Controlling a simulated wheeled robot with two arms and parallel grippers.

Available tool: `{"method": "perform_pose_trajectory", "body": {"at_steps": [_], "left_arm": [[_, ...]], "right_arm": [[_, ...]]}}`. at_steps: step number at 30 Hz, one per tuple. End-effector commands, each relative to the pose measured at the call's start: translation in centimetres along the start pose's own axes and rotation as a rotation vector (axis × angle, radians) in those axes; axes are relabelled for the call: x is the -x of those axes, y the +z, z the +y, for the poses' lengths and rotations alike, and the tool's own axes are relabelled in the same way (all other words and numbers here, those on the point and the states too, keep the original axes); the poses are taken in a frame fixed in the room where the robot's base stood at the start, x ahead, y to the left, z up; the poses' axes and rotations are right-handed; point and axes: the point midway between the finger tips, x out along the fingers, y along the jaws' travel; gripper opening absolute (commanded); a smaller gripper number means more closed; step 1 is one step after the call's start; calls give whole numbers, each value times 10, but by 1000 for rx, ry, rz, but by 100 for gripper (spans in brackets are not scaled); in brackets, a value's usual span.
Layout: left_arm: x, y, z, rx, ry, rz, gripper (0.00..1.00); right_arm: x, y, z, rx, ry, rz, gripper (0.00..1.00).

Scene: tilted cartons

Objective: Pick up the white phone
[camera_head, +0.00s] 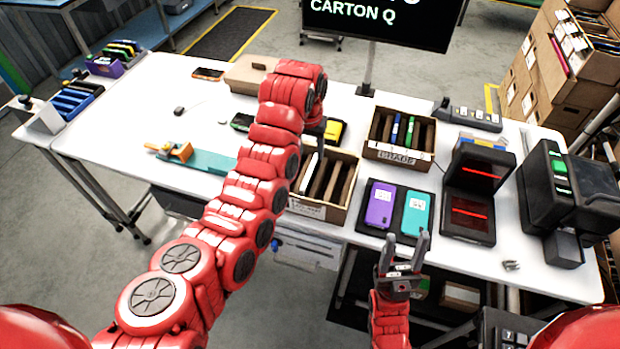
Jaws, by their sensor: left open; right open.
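A white slab that looks like the white phone (308,174) stands on edge in the near open carton (318,207), at its left side beside brown dividers. My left arm reaches over the table, and my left gripper (319,143) is above the back of this carton, pointing down. It is open, but its fingers are small and partly hidden by my arm, and I see nothing held in it. My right gripper (406,246) is open and empty, low in front of the table's front edge, with its fingers pointing up.
A second carton (399,155) with blue and green items stands behind to the right. A purple phone (380,205) and a teal phone (415,214) lie on a dark pad. A black scanner with red lines (470,206) is further right. The table's left part has clear room.

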Motion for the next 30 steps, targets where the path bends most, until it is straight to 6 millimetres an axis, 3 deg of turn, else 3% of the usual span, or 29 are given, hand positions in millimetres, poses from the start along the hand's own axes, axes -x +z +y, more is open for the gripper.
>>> {"method": "perform_pose_trajectory", "body": {"at_steps": [8,15,19,30], "left_arm": [[-27,1,0,-1,0,-2,54],[-51,2,-4,-1,0,-6,54],[-68,2,-4,-2,0,-4,54],[-80,1,-4,-1,0,1,54]], "right_arm": [[-6,-1,0,0,0,0,53],[-36,-6,2,0,0,0,53],[-38,-6,2,0,0,0,53],[-40,-7,2,0,0,0,53]]}}
